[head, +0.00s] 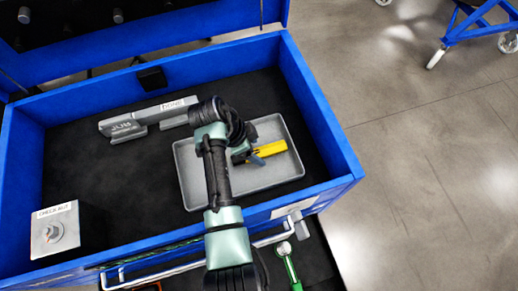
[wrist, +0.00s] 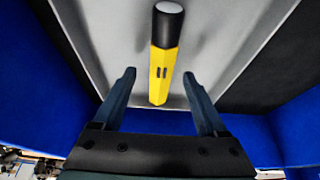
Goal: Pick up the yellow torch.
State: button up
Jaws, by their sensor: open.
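The yellow torch (head: 269,149) lies in a grey tray (head: 284,181) inside the blue chest; its left end is hidden behind my arm in the head view. In the wrist view the torch (wrist: 162,75) shows a yellow body and a black and white end, pointing up the picture. My gripper (wrist: 160,80) is open, with one finger to each side of the torch's lower yellow part. The fingers do not touch it. I cannot tell how far above the torch they are.
The blue chest (head: 322,120) has raised walls around the tray. A grey block-shaped fixture (head: 148,117) stands behind the tray. A grey box with a round knob (head: 55,234) sits front left. A green-handled tool (head: 289,267) lies outside the front wall. Black floor left of the tray is clear.

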jog(key=shift+x, duration=0.8)
jog(key=shift+c, duration=0.2)
grip_shut()
dwell(0.7)
